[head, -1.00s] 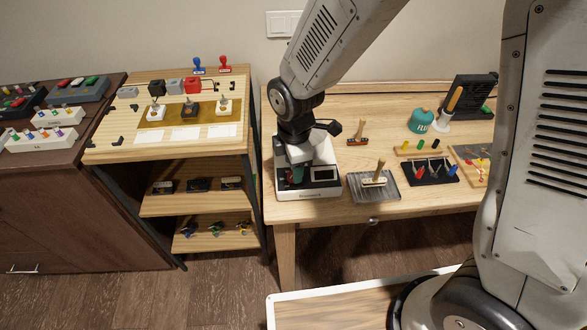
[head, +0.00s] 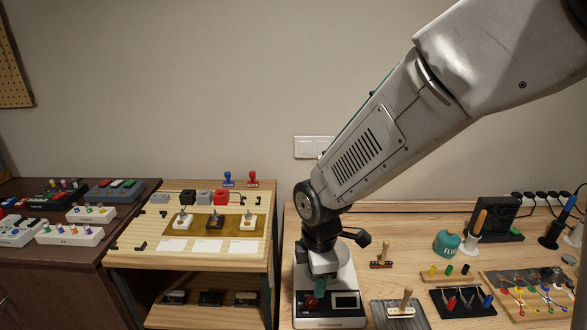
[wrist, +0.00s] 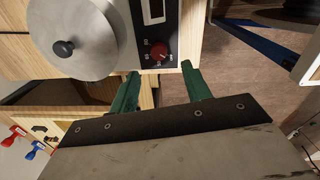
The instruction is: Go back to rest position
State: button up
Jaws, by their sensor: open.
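My gripper (head: 314,298) is at the white machine (head: 343,319) on the light wooden bench in the head view. In the wrist view, my gripper (wrist: 162,88) has its two green fingers spread apart with nothing between them. The fingers point toward the machine's dark panel, and a red knob (wrist: 160,50) lies just beyond the gap. The machine's round metal lid (wrist: 75,30) with a black knob (wrist: 62,48) is beside them. My arm hides part of the machine in the head view; I cannot tell whether a finger touches it.
A teal FLUX pot (head: 447,243), a brush stand (head: 470,243), a grey ribbed tray (head: 380,316) and a black tool tray (head: 462,303) are right of the machine. A shelf unit (head: 125,245) with switches stands left.

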jog(key=s+d+r+m, duration=1.8)
jog(key=s+d+m, duration=0.1)
jog(key=d, duration=0.1)
jog(key=shift+s+t, duration=0.3)
jog(key=shift+t, duration=0.1)
jog(key=shift+r, duration=0.1)
